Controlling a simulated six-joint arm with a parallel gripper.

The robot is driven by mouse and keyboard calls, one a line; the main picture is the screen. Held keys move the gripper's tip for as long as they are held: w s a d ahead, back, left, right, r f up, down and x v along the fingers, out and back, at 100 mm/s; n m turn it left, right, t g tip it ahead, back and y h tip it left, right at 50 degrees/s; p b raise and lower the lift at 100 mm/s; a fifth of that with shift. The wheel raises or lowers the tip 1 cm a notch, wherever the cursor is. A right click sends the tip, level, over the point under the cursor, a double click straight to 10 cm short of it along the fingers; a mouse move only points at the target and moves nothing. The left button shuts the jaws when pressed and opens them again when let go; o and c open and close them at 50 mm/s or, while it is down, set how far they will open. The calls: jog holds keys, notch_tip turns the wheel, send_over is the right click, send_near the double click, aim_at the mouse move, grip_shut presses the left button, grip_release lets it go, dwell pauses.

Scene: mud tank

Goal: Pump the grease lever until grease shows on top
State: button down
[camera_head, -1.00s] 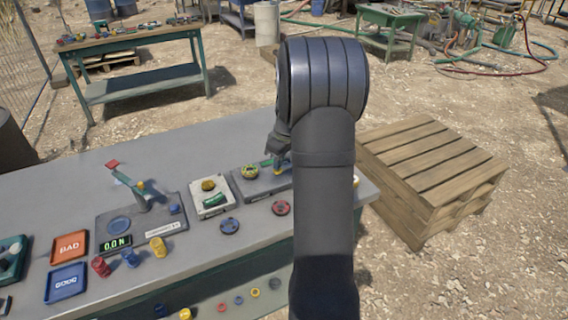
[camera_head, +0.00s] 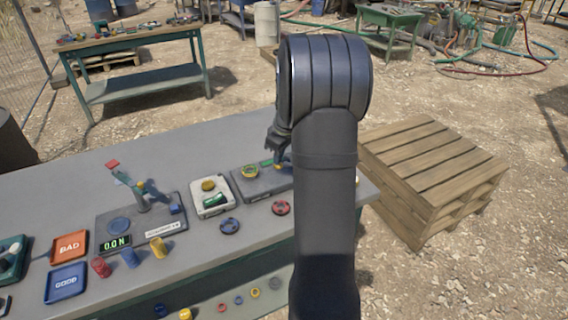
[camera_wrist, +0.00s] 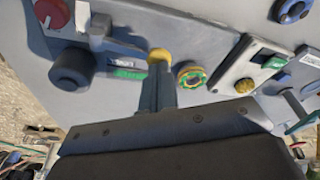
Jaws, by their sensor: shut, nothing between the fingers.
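My gripper (camera_wrist: 157,95) has its fingers closed together in the wrist view. A yellow knob (camera_wrist: 160,56) shows right beyond the fingertips; I cannot tell whether they touch it. A ring with a yellow rim and a greenish, dark middle (camera_wrist: 190,76) lies to the right of the fingers. A green strip (camera_wrist: 130,74) shows to their left. In the head view my gripper (camera_head: 279,150) points down over the right grey station plate (camera_head: 262,189), behind my arm. The yellow ring also shows there (camera_head: 250,171). Grease cannot be made out clearly at this size.
To the left are a white-framed switch box (camera_head: 211,207) and a test rig (camera_head: 141,218) with a display reading 0.0 N. BAD (camera_head: 70,246) and GOOD (camera_head: 65,283) trays lie farther left. Loose discs lie in front. A wooden pallet stack (camera_head: 432,175) stands right of the bench.

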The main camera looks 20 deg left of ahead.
jog(key=shift+r, duration=2.15)
jog(key=shift+f, duration=2.2)
jog(key=c, duration=2.2)
grip_release()
